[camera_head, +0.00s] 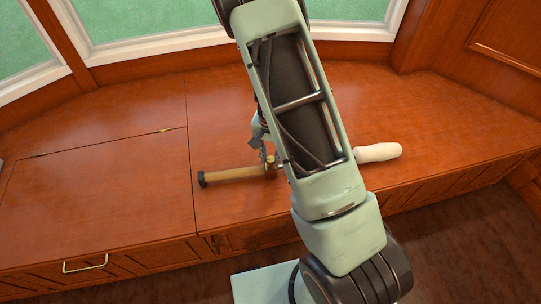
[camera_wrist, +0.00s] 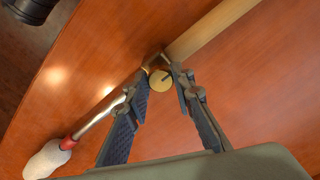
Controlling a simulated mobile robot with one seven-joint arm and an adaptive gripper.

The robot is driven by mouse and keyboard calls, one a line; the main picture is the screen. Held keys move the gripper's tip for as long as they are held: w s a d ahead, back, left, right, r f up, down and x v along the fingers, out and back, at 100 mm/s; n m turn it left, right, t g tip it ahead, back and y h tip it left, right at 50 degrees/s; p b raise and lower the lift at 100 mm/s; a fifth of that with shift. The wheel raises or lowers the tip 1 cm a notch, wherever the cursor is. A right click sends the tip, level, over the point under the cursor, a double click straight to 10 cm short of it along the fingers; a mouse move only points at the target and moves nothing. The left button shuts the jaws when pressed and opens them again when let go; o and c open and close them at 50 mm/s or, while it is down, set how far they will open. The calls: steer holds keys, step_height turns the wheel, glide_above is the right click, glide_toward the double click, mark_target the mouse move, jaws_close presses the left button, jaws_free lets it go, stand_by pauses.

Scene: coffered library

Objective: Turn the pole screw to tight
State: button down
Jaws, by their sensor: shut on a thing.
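The pole lies on the wooden bench top. In the head view its wooden part (camera_head: 238,174) with a dark end cap is on the left, and its white end (camera_head: 378,152) shows right of my arm; my arm hides its middle. In the wrist view the wooden part (camera_wrist: 205,33) runs to the upper right, and a metal shaft (camera_wrist: 97,120) leads to a red band and the white end (camera_wrist: 46,158). The round brass pole screw (camera_wrist: 160,80) sits at the joint. My gripper (camera_wrist: 160,83) is shut on the screw, fingertips on either side. The gripper (camera_head: 268,160) is partly hidden in the head view.
The bench top (camera_head: 110,125) is otherwise clear, with a hinged lid panel at the left. Windows (camera_head: 130,18) stand behind it. A brass drawer handle (camera_head: 86,263) is on the front at lower left. The bench's front edge drops to a dark floor (camera_head: 450,240).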

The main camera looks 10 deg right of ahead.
mark_target(270, 159)
steer(key=c, duration=1.7)
jaws_free()
steer(key=shift+o, duration=0.2)
step_height(270, 159, up, 12)
steer(key=shift+w, duration=0.1)
